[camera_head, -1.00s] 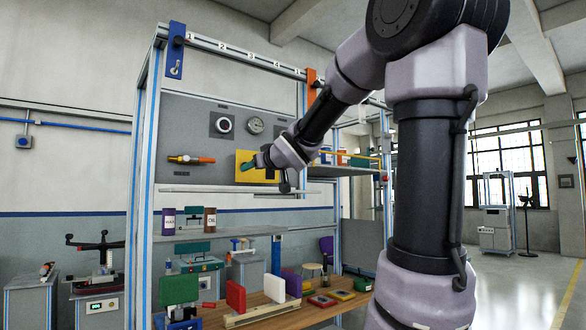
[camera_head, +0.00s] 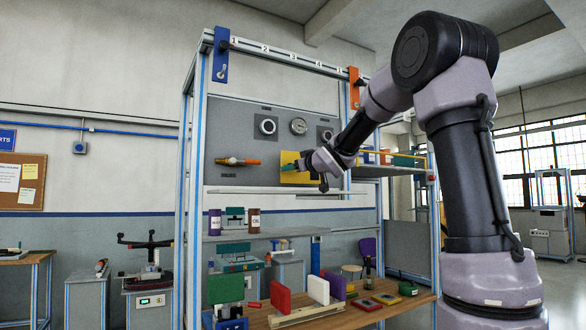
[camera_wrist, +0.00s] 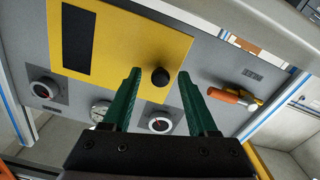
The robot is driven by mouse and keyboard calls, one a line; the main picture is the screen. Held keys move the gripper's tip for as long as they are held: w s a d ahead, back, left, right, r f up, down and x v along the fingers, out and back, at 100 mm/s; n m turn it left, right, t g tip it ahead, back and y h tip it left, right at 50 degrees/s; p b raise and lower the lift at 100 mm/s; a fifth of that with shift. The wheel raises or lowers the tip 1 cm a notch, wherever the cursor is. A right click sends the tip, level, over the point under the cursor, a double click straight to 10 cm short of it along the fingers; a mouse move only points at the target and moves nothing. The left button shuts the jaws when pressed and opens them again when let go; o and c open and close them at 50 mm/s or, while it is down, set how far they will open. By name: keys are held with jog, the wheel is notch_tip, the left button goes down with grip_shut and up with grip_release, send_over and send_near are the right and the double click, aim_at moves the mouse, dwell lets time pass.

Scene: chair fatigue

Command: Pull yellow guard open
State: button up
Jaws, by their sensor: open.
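The yellow guard (camera_head: 300,178) is a flat panel on the grey back board of the rig. The wrist view shows it larger (camera_wrist: 125,30), with a black rectangle and a round black knob (camera_wrist: 160,77) near its edge. The guard looks flat against the board; I cannot tell any small gap. My gripper (camera_wrist: 160,74) has green fingers, spread apart, with the knob between their tips in the picture. I cannot tell whether they touch it. In the head view my gripper (camera_head: 288,168) is in front of the guard and hides part of it.
An orange-handled valve (camera_head: 238,161) is beside the guard, also seen in the wrist view (camera_wrist: 228,96). Gauges (camera_head: 298,126) are above it. A white shelf edge (camera_head: 270,190) runs just below. Bottles (camera_head: 254,220) stand on the lower shelf. A wooden bench (camera_head: 350,312) holds coloured blocks.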

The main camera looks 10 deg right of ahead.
jog(key=shift+w+a, duration=0.1)
jog(key=shift+w, duration=0.2)
grip_shut()
dwell(1.3)
